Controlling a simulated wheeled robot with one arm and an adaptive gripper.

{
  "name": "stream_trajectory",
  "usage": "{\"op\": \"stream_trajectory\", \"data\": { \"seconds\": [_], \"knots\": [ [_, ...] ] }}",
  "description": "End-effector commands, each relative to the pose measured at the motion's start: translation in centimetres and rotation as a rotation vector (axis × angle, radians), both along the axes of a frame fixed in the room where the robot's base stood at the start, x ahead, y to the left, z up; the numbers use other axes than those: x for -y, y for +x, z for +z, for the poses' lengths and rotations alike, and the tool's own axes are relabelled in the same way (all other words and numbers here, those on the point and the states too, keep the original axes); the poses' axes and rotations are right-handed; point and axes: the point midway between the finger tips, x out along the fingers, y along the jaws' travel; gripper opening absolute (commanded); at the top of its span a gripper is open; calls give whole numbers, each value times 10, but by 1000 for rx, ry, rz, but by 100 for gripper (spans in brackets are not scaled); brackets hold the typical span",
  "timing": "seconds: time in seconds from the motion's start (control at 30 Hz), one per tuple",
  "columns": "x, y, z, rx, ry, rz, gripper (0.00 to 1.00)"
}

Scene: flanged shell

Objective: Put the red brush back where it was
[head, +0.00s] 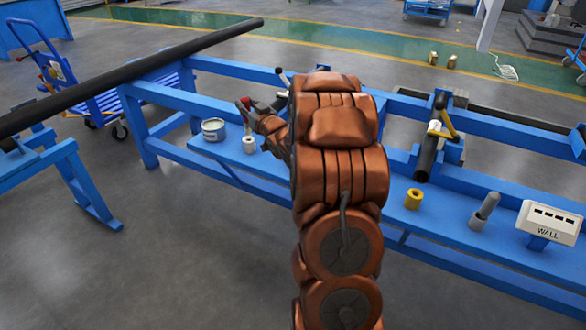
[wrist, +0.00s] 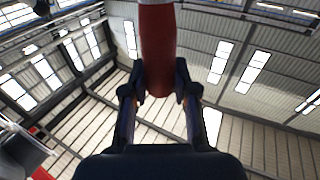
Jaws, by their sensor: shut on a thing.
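The red brush (wrist: 157,50) shows in the wrist view as a red, rounded handle between my two dark fingers. My gripper (wrist: 158,92) is shut on it, and the rest of the brush runs out of the top of that view. In the head view my gripper (head: 254,112) is above the left part of the blue bench, with a small red part of the brush (head: 245,102) at its tip. I cannot tell whether the brush's lower end touches the pot.
A grey tin (head: 213,130) stands left of the pot on the blue bench (head: 330,178). A yellow ring (head: 413,199), a grey cylinder part (head: 485,212) and a white box marked WALL (head: 549,222) are to the right. A long black pipe (head: 130,78) lies across the left.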

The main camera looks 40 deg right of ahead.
Motion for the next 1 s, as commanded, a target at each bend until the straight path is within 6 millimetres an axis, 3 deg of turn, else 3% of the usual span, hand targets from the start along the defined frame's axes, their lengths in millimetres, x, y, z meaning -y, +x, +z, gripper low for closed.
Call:
{"op": "stream_trajectory", "data": {
  "seconds": [0.03,0.1,0.2,0.37,0.57,0.9,1.0],
  "knots": [
    [23,-15,-4,-10,9,-22,0],
    [46,-33,-8,-26,23,-38,0],
    [73,-57,-12,-42,37,-60,0],
    [100,-84,-18,-64,56,-83,0],
    [109,-94,-26,-73,64,-90,0],
    [109,-94,-77,-73,66,-89,0],
    [109,-94,-84,-73,64,-89,0]
  ]
}}
